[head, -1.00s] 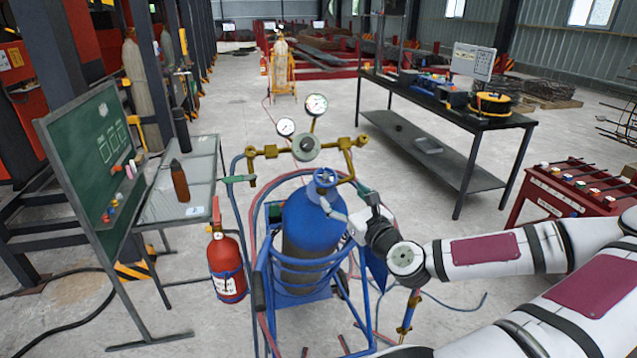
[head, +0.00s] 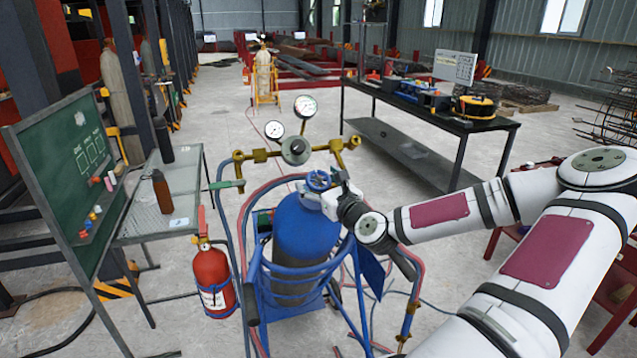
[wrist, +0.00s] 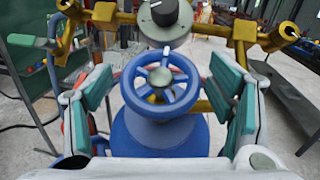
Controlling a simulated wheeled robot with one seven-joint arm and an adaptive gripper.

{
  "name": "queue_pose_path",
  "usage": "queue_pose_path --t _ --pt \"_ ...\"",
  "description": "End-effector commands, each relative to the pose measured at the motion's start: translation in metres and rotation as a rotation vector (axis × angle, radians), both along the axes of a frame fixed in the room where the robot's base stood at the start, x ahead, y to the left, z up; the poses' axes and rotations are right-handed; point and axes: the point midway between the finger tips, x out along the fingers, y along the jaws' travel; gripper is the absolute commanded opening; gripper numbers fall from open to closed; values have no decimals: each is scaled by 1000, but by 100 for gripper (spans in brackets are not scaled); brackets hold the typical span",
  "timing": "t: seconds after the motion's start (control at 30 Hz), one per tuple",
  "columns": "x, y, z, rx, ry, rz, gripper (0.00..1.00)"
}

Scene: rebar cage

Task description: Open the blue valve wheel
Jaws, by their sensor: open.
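The blue valve wheel (head: 318,181) sits on top of the blue gas cylinder (head: 305,235), under the brass manifold. In the wrist view the spoked wheel (wrist: 160,84) is centred, facing the camera. My gripper (head: 325,192) is at the wheel from the right in the head view. In the wrist view my gripper (wrist: 163,95) is open, its green-padded fingers to the left and right of the wheel. A gap shows between each pad and the rim. The fingertips are mostly hidden in the head view.
The brass manifold (head: 260,156) with a black regulator knob (wrist: 164,12) and two gauges (head: 305,107) is just beyond the wheel. A blue cart frame and hoses surround the cylinder. A fire extinguisher (head: 213,280) hangs at left; a black workbench (head: 450,122) stands behind right.

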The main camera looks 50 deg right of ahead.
Motion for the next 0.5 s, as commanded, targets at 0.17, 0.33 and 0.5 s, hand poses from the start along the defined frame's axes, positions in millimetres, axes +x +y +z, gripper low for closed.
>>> queue_pose_path --t 0.17,0.33,0.5 --pt "0 0 0 0 0 0 69" --pt "0 0 0 0 0 0 30" --pt "0 0 0 0 0 1 27"
